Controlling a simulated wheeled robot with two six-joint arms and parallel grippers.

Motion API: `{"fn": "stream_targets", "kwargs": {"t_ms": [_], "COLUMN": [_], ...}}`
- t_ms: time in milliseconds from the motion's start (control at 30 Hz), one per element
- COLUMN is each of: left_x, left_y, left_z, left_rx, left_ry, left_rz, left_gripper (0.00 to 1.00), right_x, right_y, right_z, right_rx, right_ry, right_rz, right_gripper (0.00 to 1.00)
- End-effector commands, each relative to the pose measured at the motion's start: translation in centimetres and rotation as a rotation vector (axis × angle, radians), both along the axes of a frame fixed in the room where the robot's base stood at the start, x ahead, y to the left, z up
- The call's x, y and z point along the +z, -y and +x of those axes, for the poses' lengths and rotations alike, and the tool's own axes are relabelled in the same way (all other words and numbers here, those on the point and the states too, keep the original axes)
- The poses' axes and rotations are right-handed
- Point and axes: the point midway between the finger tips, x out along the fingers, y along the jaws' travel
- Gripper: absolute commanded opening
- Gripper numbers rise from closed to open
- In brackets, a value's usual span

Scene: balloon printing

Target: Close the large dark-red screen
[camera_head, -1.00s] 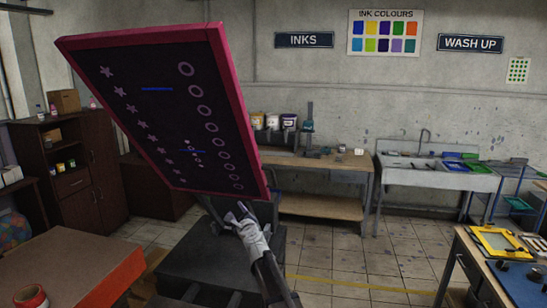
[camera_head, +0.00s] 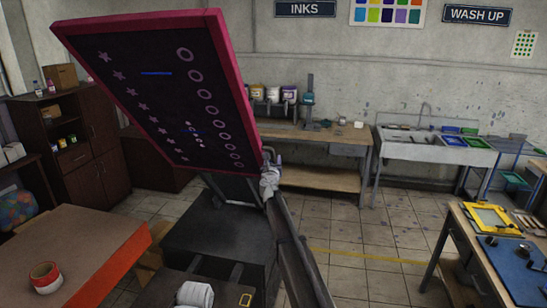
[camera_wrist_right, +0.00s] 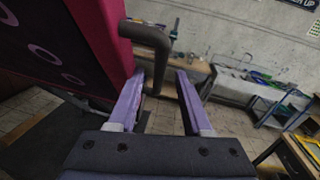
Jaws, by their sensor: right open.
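The large dark-red screen (camera_head: 160,100) stands raised and tilted in the head view, with rows of stars and rings on its dark mesh. In the right wrist view, its frame (camera_wrist_right: 100,40) is at the upper left. A dark bent handle (camera_wrist_right: 152,38) sticks out from the frame. My right gripper (camera_head: 270,160) is at the screen's lower right edge. In the right wrist view its purple fingers (camera_wrist_right: 159,82) are open, with the handle's lower end between the fingertips; contact is not clear. My left gripper is not in view.
A dark press body (camera_head: 215,235) stands below the screen. A table with a yellow frame (camera_head: 490,217) is at the right. The tiled floor (camera_head: 370,230) between is clear.

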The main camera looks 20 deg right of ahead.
Motion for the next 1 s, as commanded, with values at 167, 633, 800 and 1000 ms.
{"fn": "stream_targets", "kwargs": {"t_ms": [167, 633, 800, 1000], "left_x": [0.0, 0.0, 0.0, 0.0], "left_y": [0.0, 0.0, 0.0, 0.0], "left_z": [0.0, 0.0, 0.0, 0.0], "left_rx": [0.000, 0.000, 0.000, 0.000], "left_ry": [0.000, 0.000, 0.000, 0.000], "left_rz": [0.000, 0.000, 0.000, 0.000], "left_gripper": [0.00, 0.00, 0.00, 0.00], "right_x": [0.0, 0.0, 0.0, 0.0], "right_y": [1.0, 1.2, 1.2, 1.2], "right_z": [2.9, 3.6, 3.6, 3.6], "right_rx": [0.000, 0.001, 0.001, 0.001], "right_ry": [0.000, 0.001, 0.001, 0.001], "right_rz": [0.000, -0.001, -0.001, -0.001], "right_gripper": [0.50, 0.37, 0.18, 0.00]}}
